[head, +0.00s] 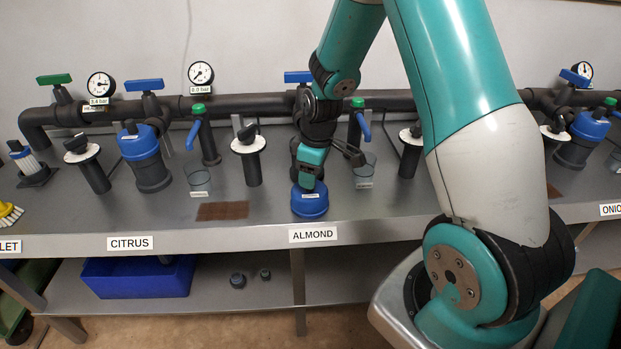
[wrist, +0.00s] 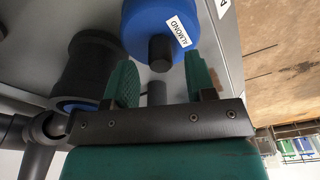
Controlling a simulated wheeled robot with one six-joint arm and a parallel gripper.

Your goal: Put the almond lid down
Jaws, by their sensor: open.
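The almond lid (head: 309,201) is a blue cap on the steel bench, near the front edge above the ALMOND sign (head: 313,235). The wrist view shows the blue lid (wrist: 150,22) with its ALMOND label and a black knob on top. My gripper (head: 309,183) is just above the lid in the head view. In the wrist view my gripper (wrist: 162,72) has its green fingers apart, one on each side of the knob's end, with gaps between. A black filter housing (wrist: 90,65) stands open beside the lid, with blue inside.
A clear cup (head: 365,174) stands close to the right of my gripper. A brown mat (head: 222,211) lies left of the lid, with another cup (head: 199,183) behind it. The pipe (head: 240,106) with valves and gauges runs along the back. A blue bin (head: 137,279) sits on the lower shelf.

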